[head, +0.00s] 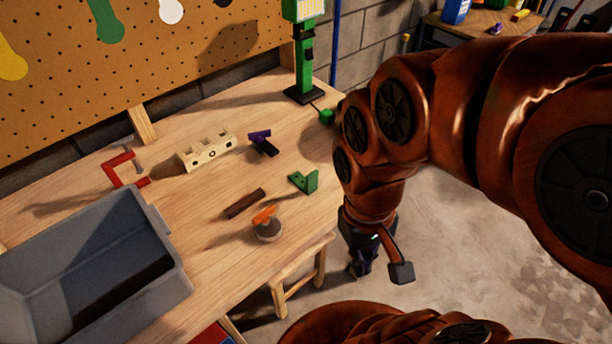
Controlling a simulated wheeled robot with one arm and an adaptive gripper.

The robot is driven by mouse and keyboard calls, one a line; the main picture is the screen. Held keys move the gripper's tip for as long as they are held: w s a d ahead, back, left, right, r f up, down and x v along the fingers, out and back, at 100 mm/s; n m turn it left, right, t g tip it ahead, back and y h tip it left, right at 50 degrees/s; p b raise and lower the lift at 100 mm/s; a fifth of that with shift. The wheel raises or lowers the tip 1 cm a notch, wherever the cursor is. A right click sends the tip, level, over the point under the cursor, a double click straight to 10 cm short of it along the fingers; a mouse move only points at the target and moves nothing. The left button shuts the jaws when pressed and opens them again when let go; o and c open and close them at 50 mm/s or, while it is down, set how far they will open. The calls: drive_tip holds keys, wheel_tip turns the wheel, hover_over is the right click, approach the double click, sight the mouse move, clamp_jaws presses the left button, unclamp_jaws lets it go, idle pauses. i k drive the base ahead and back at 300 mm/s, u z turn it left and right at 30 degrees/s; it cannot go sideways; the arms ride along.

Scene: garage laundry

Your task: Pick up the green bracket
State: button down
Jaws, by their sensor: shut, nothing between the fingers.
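The green bracket (306,181) is a small L-shaped piece with holes in its flat part. It lies on the wooden workbench (215,215), near the right edge, with one leg standing up. My gripper (362,270) hangs past the bench's right edge, over the floor, lower in the picture and to the right of the bracket. It is shut with nothing in it and is apart from the bracket. Its fingertips are small and dark here.
Near the bracket lie a dark brown bar (244,204), an orange-handled round tool (267,226) and a purple-and-black tool (263,142). A beige block (206,150), red clamp (124,170) and grey bin (160,235) are further left. A green stand (304,65) rises at the back.

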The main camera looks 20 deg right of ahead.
sight(308, 185)
drive_tip(key=z, duration=1.65)
drive_tip(key=k, duration=1.75)
drive_tip(key=u, duration=1.35)
